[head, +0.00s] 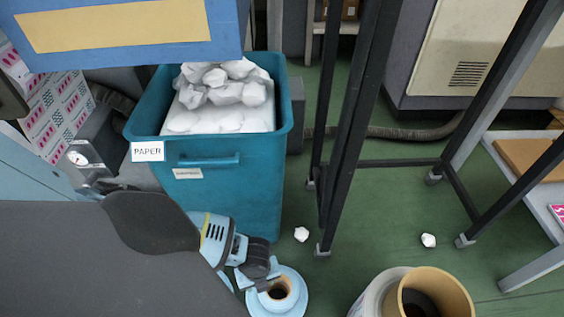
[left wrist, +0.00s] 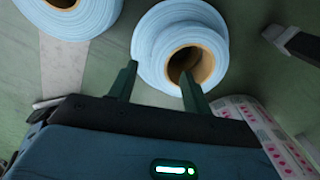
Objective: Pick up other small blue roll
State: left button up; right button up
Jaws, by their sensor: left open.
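A small light blue roll (head: 296,293) with a brown cardboard core stands at the bottom centre of the head view, core facing up. A wider light blue rim shows around its base. In the left wrist view the roll (left wrist: 160,38) is just ahead of my left gripper (left wrist: 158,72). The gripper is open, one finger over the roll's near left side and the other at the edge of the core; contact cannot be told. In the head view my left gripper (head: 262,281) covers part of the roll. Another blue roll (left wrist: 88,14) is cut off at the wrist view's top left. My right gripper is out of view.
A teal bin (head: 228,205) labelled PAPER, full of crumpled white paper, stands behind the gripper. A black metal frame (head: 348,130) rises to its right. A brown cardboard tube (head: 455,286) is at bottom right. Paper scraps (head: 301,234) lie on the green floor.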

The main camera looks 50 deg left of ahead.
aim_at(272, 306)
pick_arm(q)
jog(key=shift+s+f, duration=0.1)
jog(key=shift+f, duration=0.1)
jog(key=shift+f+b, duration=0.7)
jog(key=shift+f, duration=0.45)
jog(key=shift+d+f+b, duration=0.1)
jog(key=shift+f+b, duration=0.15)
jog(key=shift+b, duration=0.05)
jog(key=f+b, duration=0.2)
jog(key=f, duration=0.1)
jog(key=f+b, duration=0.1)
jog(key=shift+d+f, duration=0.25)
jog(key=shift+f, duration=0.05)
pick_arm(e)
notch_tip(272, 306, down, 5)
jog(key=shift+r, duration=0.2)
pick_arm(q)
jog(key=shift+c, duration=0.3)
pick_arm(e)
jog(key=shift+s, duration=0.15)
pick_arm(q)
jog(key=shift+r, duration=0.1)
grip_shut()
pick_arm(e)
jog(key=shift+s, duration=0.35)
